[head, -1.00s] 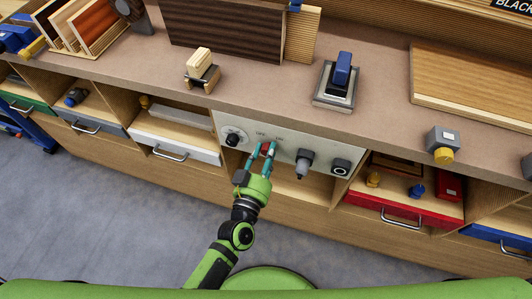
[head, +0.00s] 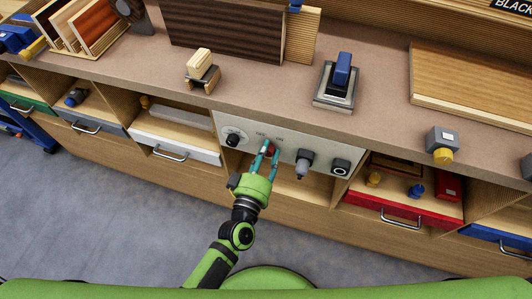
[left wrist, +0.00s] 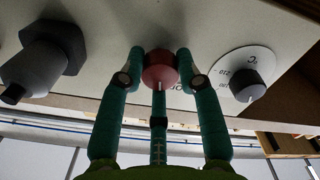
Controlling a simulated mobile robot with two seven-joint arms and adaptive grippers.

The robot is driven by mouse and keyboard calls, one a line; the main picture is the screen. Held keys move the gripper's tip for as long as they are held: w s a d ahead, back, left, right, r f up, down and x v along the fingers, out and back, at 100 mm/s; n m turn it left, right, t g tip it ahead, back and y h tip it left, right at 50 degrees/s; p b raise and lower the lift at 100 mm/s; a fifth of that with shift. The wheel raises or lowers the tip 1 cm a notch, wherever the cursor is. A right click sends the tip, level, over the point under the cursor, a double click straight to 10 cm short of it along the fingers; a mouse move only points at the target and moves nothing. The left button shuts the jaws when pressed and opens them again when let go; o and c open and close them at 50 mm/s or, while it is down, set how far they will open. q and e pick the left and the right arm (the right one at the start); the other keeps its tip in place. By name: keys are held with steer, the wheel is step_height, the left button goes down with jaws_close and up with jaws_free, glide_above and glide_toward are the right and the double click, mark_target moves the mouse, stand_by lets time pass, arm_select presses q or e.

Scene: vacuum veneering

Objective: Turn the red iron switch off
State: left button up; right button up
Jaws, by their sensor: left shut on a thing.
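The red iron switch (head: 269,147) is a round red knob on a pale control panel (head: 223,122) set in the front of the bench, just below small OFF and ON labels. My left gripper (head: 268,150) reaches up to it from below, with its teal fingers on either side. In the left wrist view, the red knob (left wrist: 160,68) sits between the fingertips (left wrist: 160,68), with a pale mark on its lower part. The left gripper is shut on it. The fingers partly cover the knob and I cannot tell its exact setting. My right gripper is not in view.
A temperature dial (head: 233,138) is left of the switch; a grey protruding fitting (head: 304,163) and a black round button (head: 340,167) are to its right. A white drawer (head: 176,146) and a red drawer (head: 403,207) flank the panel. An iron-like blue-handled tool (head: 338,80) stands above.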

arm_select(q)
steer(key=shift+s+d+f+n, duration=0.1)
steer(key=shift+f+n, duration=0.05)
steer(key=shift+n, duration=0.75)
steer(key=shift+s+d+f+n, duration=0.1)
steer(key=shift+f+n, duration=0.05)
steer(key=shift+n, duration=0.75)
steer(key=o, duration=1.1)
steer(key=shift+o, duration=0.2)
steer(key=shift+w+r, duration=0.1)
steer(key=v, duration=1.2)
steer(key=shift+r, duration=0.1)
